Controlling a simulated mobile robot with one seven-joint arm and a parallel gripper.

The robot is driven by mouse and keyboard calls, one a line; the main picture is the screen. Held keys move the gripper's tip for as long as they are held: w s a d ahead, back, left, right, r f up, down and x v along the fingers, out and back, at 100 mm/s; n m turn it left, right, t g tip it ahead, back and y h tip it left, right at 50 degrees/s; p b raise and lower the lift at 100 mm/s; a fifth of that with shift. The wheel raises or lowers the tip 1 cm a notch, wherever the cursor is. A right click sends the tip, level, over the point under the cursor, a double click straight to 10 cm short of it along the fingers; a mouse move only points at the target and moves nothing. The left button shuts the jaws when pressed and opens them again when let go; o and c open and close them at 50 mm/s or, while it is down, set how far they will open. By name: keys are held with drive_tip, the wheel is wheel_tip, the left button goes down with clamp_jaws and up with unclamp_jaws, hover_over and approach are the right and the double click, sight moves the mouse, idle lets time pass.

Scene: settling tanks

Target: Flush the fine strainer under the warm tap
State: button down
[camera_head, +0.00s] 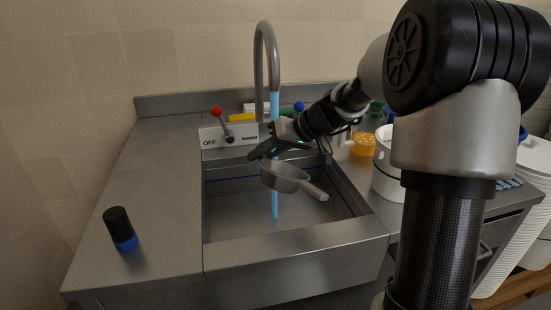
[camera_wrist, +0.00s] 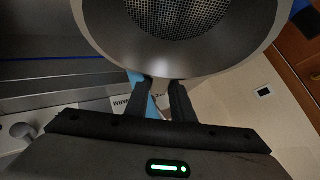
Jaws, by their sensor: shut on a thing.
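The grey fine strainer (camera_head: 284,178) is held over the sink, its handle pointing right and toward the front. My gripper (camera_head: 266,151) is shut on its far rim side. In the wrist view both fingers (camera_wrist: 160,88) meet the strainer's edge, and its round mesh (camera_wrist: 180,15) fills the top. The grey tap (camera_head: 267,40) arches above, with a blue water stream (camera_head: 275,105) running down. The stream shows above and below the strainer; I cannot tell whether it goes through the mesh. A red-knobbed lever (camera_head: 222,122) leans left on a panel marked OFF and WARM.
The steel sink (camera_head: 225,205) is open below the strainer. A black and blue bottle (camera_head: 120,229) stands on the left counter, which is otherwise clear. A white container (camera_head: 385,180) and an orange pierced cup (camera_head: 363,144) stand to the right. A blue knob (camera_head: 299,106) is behind.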

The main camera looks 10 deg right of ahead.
sight(266, 160)
drive_tip(key=shift+s+r+b, duration=0.25)
drive_tip(key=shift+s+r, duration=0.8)
drive_tip(key=shift+s, duration=0.2)
drive_tip(key=shift+s+r+b, duration=0.25)
drive_tip(key=shift+s+r, duration=0.75)
drive_tip(key=shift+s, duration=0.25)
drive_tip(key=shift+a, duration=0.1)
